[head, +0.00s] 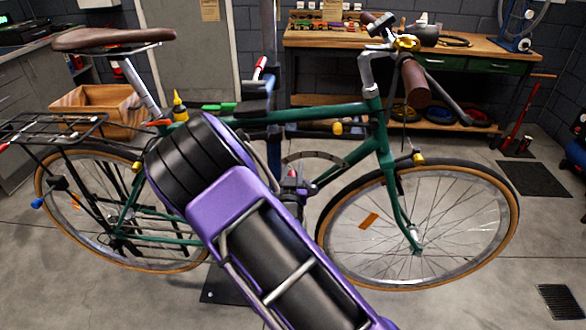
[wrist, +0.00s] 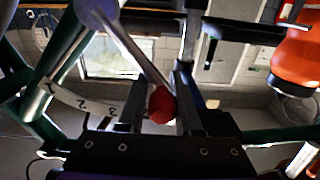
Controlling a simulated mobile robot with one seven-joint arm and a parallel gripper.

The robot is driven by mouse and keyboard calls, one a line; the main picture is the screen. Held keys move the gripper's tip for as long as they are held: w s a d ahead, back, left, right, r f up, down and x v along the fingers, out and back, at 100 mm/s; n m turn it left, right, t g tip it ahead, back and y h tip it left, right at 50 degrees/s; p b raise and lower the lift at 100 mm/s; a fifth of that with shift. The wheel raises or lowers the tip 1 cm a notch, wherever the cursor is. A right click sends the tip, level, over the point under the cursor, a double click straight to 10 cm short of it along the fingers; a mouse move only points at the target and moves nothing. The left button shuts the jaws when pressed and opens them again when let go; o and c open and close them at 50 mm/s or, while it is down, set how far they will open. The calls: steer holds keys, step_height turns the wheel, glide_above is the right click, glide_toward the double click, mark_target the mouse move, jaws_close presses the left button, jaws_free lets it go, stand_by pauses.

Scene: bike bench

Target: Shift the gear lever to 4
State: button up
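The gear lever is a thin metal rod (wrist: 140,48) with a red knob (wrist: 161,104) at its end in the wrist view. My gripper (wrist: 160,100) has a dark finger on each side of the knob, and the knob fills the gap between them. A pale curved scale (wrist: 80,102) with the marks 1, 2 and 3 runs to the left of the knob. Any mark beyond 3 is hidden behind the gripper. In the head view, my gripper (head: 293,190) is small and partly covered by my arm, below the bike's green top tube and beside the curved scale plate (head: 318,157).
The green bike (head: 330,112) is held by a stand clamp (head: 257,100). Its front wheel (head: 420,225) is right of my arm. A workbench (head: 480,45) stands behind. An orange object (wrist: 298,55) is close at right in the wrist view.

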jaws_close()
steer(key=shift+s+a+f, duration=0.1)
steer(key=shift+f, duration=0.05)
stand_by(0.9)
